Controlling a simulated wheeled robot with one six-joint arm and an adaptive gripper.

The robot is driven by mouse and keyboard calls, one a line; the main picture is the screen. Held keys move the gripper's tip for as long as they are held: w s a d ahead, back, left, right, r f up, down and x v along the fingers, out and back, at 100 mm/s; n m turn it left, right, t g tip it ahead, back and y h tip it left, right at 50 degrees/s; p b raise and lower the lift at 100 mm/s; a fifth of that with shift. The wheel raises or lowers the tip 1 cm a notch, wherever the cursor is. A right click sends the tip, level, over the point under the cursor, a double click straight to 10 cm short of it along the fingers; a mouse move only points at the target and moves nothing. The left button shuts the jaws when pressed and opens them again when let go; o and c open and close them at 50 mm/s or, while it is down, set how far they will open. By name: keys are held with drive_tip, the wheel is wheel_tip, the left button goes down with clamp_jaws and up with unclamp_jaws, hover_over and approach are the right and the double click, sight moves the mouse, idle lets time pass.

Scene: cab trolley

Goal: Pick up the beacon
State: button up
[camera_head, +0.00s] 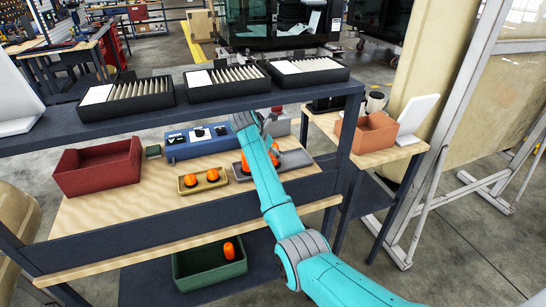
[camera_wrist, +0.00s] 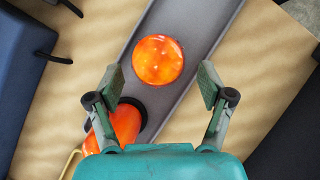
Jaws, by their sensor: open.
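My gripper (camera_wrist: 162,82) is open in the wrist view, with nothing between its fingers touching them. An orange round beacon (camera_wrist: 158,60) is seen from above in the grey tray (camera_wrist: 196,62), just ahead of and between the fingertips. A second orange beacon (camera_wrist: 126,122) with a black base lies nearer, partly hidden by the left finger and the gripper body. In the head view, orange beacons (camera_head: 273,159) show beside my teal arm on the grey tray (camera_head: 296,161). My arm hides part of them, and the fingers are not clear there.
A yellow tray (camera_head: 216,190) with two orange beacons sits left of the grey tray. A blue device (camera_head: 195,149) stands behind, a red bin (camera_head: 98,170) at left. An upper shelf (camera_head: 215,111) bears black file trays. A green bin (camera_head: 190,283) below holds an orange beacon.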

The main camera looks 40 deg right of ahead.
drive_tip(key=shift+x, duration=1.8)
drive_tip(key=c, duration=1.4)
drive_tip(key=shift+o, duration=0.2)
drive_tip(key=shift+r, duration=0.1)
drive_tip(key=shift+s+a+r, duration=0.15)
drive_tip(key=shift+s+r, duration=0.4)
drive_tip(key=s+a+r, duration=0.1)
drive_tip(key=s+r, duration=0.2)
drive_tip(key=s, duration=0.3)
drive_tip(key=s+a+r, duration=0.2)
drive_tip(key=s+r, duration=0.1)
drive_tip(key=s, duration=0.3)
drive_tip(key=shift+a+r, duration=0.25)
drive_tip(key=shift+r, duration=0.15)
